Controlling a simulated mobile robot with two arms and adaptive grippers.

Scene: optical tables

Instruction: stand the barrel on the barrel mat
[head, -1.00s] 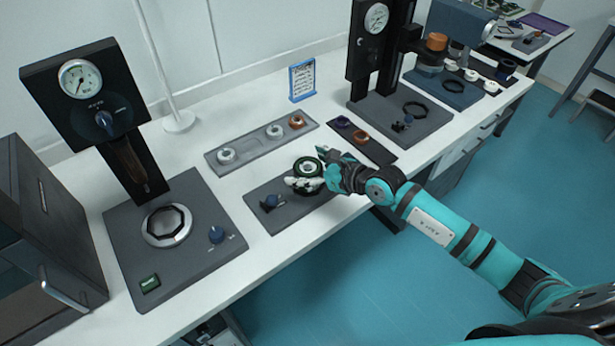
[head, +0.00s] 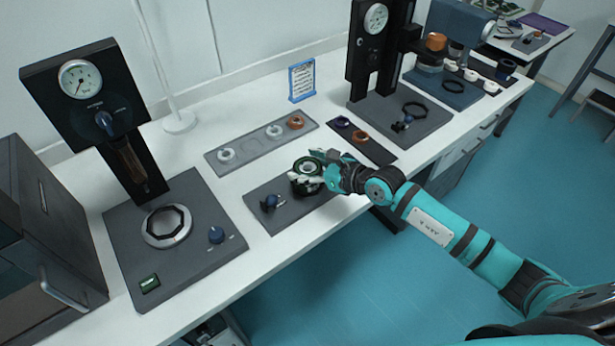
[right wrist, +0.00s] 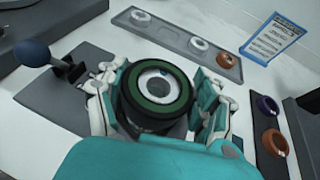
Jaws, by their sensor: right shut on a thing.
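The barrel (head: 307,166) is a short black cylinder with a green ring around its round top opening; it also shows in the right wrist view (right wrist: 157,88). My right gripper (head: 309,170) is shut on it, one finger on each side. The barrel looks roughly upright, over the right part of a dark grey mat (head: 275,223) at the front of the table, which may be the barrel mat. I cannot tell whether its base touches the surface, as the fingers hide it. My left gripper is not in view.
A blue-knobbed fixture (head: 270,203) stands on the same mat, left of the barrel. Behind is a grey tray (head: 245,152) with white and orange rings. A dark strip (head: 375,150) with purple and orange rings lies to the right. A press with a gauge (head: 100,90) stands left.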

